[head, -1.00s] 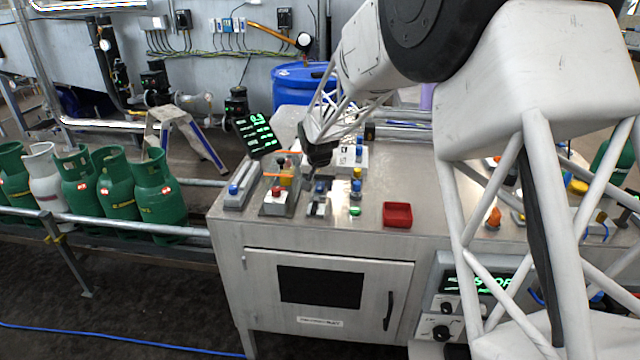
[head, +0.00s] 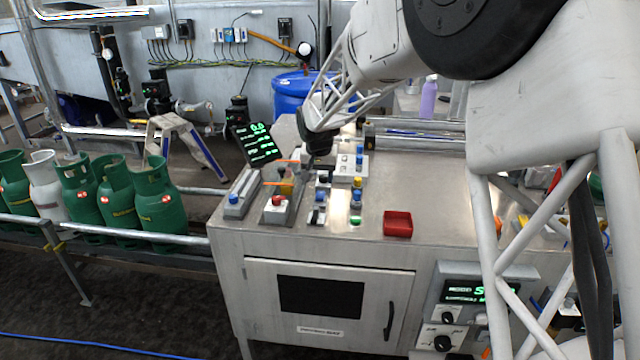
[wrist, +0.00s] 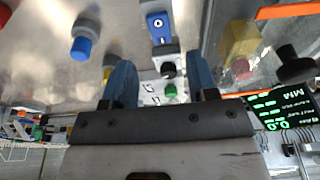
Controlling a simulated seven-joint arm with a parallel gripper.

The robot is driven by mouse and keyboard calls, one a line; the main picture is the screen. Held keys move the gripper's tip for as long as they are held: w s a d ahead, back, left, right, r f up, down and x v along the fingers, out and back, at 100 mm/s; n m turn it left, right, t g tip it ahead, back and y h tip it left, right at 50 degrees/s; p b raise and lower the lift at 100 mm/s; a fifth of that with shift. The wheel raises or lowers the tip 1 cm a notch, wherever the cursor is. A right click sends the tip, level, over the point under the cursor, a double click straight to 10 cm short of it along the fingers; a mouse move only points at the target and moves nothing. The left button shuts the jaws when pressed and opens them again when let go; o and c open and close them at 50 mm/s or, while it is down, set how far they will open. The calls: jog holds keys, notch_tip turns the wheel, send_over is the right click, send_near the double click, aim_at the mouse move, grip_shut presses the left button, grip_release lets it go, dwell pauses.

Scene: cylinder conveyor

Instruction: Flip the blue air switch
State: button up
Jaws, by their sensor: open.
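A small blue switch (head: 320,197) stands on the steel bench in the head view, between the red button and the yellow and blue knobs. In the wrist view, a blue switch (wrist: 158,27) on a grey mount shows beyond and between the fingertips. I cannot tell its setting. My gripper (head: 318,142) hangs above and behind the switch, apart from it. In the wrist view the gripper (wrist: 161,78) has its two blue fingers spread, with nothing held between them. The fingertips are hard to see in the head view.
A red button (head: 278,202), a blue knob (head: 356,196) and a yellow knob (head: 357,183) stand close by. A tilted display (head: 257,143) is left of the gripper. A red tray (head: 398,223) is to the right, with clear bench behind it.

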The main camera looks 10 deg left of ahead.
aim_at(320, 194)
jog(key=shift+s+r, duration=0.1)
jog(key=shift+r, duration=0.3)
jog(key=shift+w+g, duration=0.45)
jog(key=shift+g, duration=0.05)
jog(key=shift+w+r+g, duration=0.25)
jog(key=shift+w+g, duration=0.25)
jog(key=shift+g, duration=0.3)
jog(key=shift+f, duration=0.15)
jog(key=shift+f, duration=3.75)
